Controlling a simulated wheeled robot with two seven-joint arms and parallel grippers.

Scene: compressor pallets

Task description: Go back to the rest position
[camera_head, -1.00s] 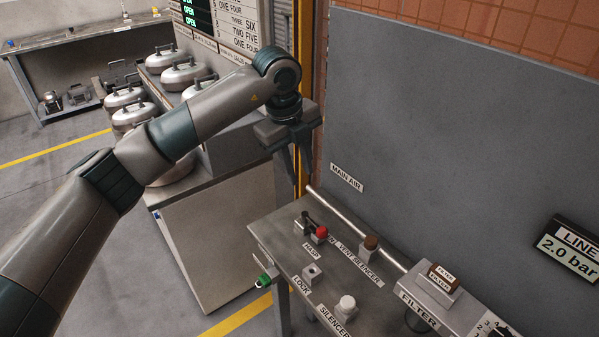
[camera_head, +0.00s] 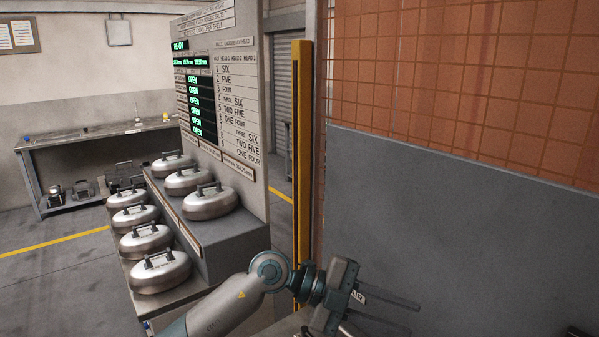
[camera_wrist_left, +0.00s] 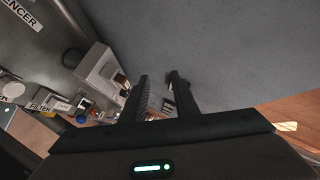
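My left gripper (camera_head: 416,320) is low in the head view, in front of the grey wall panel (camera_head: 460,210), with its fingers pointing right. In the left wrist view the two fingers of this gripper (camera_wrist_left: 159,77) stand apart with nothing between them. It is open and empty. The left arm comes in from the bottom edge. My right gripper is in neither view.
A bench with a SILENCER label (camera_wrist_left: 18,14) and a FILTER label (camera_wrist_left: 40,107) lies left of the fingers in the wrist view. Several lidded steel pots (camera_head: 160,271) stand left, beside the display board (camera_head: 215,90). A yellow post (camera_head: 302,160) stands behind my wrist.

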